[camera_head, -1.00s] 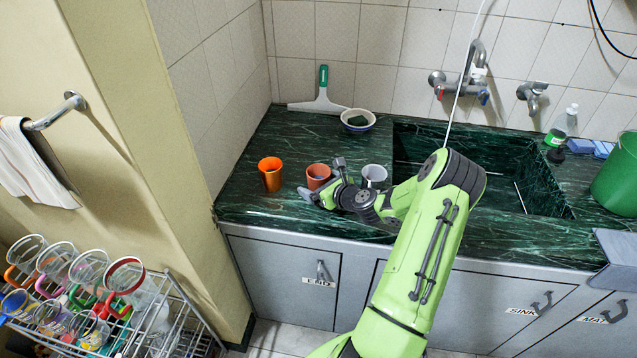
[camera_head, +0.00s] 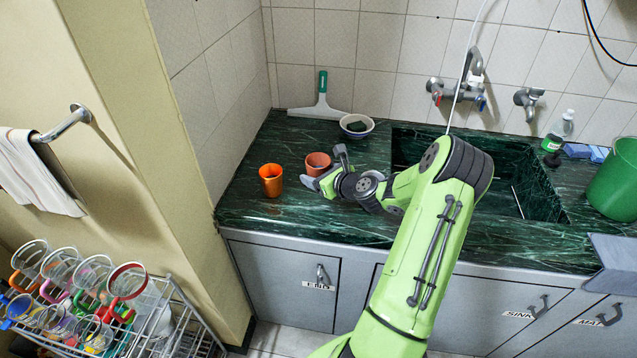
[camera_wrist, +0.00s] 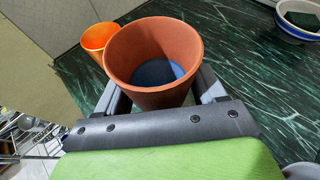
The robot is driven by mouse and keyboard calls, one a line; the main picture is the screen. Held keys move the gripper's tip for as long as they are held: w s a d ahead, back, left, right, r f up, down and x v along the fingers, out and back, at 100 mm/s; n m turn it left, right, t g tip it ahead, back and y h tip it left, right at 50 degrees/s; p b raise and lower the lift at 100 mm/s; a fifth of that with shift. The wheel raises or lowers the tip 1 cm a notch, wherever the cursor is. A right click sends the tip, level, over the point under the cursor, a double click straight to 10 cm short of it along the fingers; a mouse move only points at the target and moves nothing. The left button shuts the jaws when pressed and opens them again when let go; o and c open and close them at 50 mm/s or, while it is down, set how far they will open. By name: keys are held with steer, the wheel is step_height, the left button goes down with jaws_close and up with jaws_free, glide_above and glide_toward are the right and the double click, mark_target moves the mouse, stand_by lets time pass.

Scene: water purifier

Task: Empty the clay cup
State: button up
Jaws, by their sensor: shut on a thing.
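The clay cup (camera_head: 317,161) is a reddish-brown, tapering cup. My gripper (camera_head: 322,172) is shut on it, one finger on each side. In the head view the cup looks raised a little above the green marble counter, roughly upright. In the wrist view the clay cup (camera_wrist: 152,58) shows its open mouth, with something blue at the bottom; I cannot tell whether it is liquid or solid. The dark sink basin (camera_head: 505,184) lies to the right, partly hidden by my arm.
An orange cup (camera_head: 271,180) stands just left of the clay cup. A white bowl (camera_head: 357,126) with a dark sponge and a squeegee (camera_head: 320,108) are at the back. A soap bottle (camera_head: 559,130), blue sponges (camera_head: 588,153) and a green bucket (camera_head: 613,180) stand right of the sink.

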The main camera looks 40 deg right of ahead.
mark_target(318, 163)
steer(key=shift+r+p, duration=0.3)
steer(key=shift+r, duration=1.55)
